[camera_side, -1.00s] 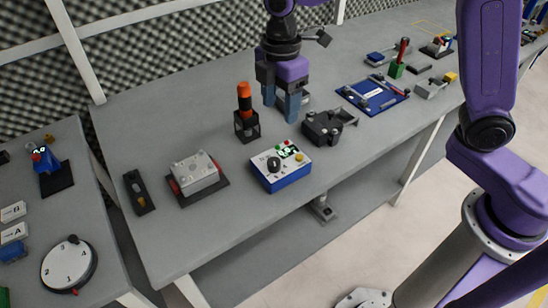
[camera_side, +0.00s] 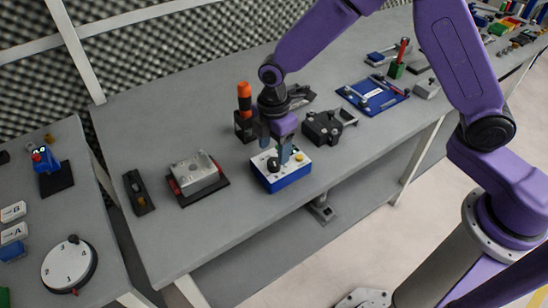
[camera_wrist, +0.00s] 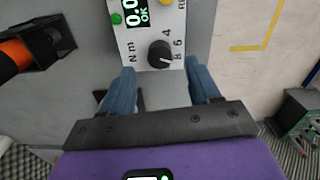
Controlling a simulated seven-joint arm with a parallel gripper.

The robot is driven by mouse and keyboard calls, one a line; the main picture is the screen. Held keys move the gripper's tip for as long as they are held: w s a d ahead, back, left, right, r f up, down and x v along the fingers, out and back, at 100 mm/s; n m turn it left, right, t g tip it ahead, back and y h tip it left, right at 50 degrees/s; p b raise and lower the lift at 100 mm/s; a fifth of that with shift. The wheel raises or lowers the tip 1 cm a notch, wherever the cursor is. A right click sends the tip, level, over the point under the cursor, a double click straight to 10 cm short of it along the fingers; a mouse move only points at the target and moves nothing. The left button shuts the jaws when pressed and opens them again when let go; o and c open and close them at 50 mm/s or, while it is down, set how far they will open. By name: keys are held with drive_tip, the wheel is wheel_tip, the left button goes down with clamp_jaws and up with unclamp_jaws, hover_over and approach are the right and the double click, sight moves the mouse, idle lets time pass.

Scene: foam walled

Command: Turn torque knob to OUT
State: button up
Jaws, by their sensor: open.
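The white-topped blue control box (camera_side: 285,182) stands near the table's front edge. Its black knob (camera_side: 273,165) is on the top panel. In the wrist view the black knob (camera_wrist: 160,54) carries a white pointer line, and the figures 4, 6 and 8 and "N m" are printed around it. A small display there reads 0.0 OK in green. I cannot make out an OUT mark. My gripper (camera_side: 276,148) is above the box, pointing down. In the wrist view my gripper (camera_wrist: 163,80) has its fingers spread wide, with nothing between their tips; the knob appears just beyond them.
An orange-topped tool (camera_side: 244,98) stands in a black holder behind the box, left of my gripper. A black device (camera_side: 322,127) stands close on the right. A grey block on a dark base (camera_side: 197,175) lies left. Table between it and the box is clear.

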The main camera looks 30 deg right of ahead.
sight(274, 162)
drive_tip(key=shift+f, duration=2.25)
drive_tip(key=c, duration=1)
